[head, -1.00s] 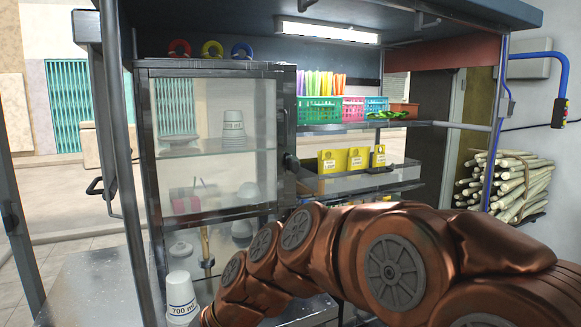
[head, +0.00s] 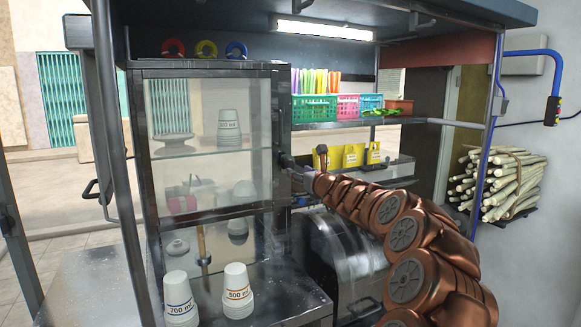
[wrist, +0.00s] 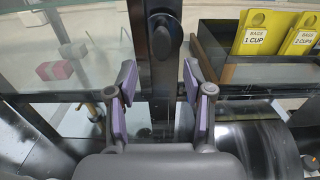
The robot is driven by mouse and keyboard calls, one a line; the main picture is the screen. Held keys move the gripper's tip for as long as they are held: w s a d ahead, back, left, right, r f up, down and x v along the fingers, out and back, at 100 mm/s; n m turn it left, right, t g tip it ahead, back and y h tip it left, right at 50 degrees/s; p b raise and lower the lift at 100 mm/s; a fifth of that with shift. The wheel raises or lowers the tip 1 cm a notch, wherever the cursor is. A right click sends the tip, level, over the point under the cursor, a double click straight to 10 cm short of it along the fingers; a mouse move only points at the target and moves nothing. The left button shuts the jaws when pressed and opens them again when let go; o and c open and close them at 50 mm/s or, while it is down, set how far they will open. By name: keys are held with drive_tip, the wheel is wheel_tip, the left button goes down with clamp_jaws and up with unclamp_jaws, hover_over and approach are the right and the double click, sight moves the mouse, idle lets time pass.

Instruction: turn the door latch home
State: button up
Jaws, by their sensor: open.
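The door latch (wrist: 164,35) is a dark, upright piece with a rounded knob at its lower end. It sits on the dark door post (wrist: 160,85), upper centre in the wrist view. My gripper (wrist: 160,94) is open, its purple-padded fingers on either side of the post, below the latch in the picture. The fingers hold nothing; I cannot tell whether they touch the post. In the head view my gripper (head: 292,170) is at the right edge of the glass cabinet (head: 282,105), where it blends with the latch and hides its details.
A metal drum (head: 340,255) lies below my arm. Cup stacks (head: 180,300) stand at the lower left. Cane bundles (head: 500,185) are at the right.

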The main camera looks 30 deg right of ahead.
sight(291, 167)
drive_tip(key=shift+w+d+p, duration=0.2)
drive_tip(key=shift+w+p, duration=0.25)
drive_tip(key=shift+w, duration=0.5)
drive_tip(key=shift+w+d+p, duration=0.2)
drive_tip(key=shift+w+p, duration=0.2)
drive_tip(key=shift+w, duration=0.55)
drive_tip(key=shift+w+p, duration=0.3)
drive_tip(key=shift+w, duration=0.5)
drive_tip(key=shift+w+r+p, duration=0.1)
drive_tip(key=shift+w+p, duration=0.2)
drive_tip(key=shift+w, duration=0.85)
clamp_jaws()
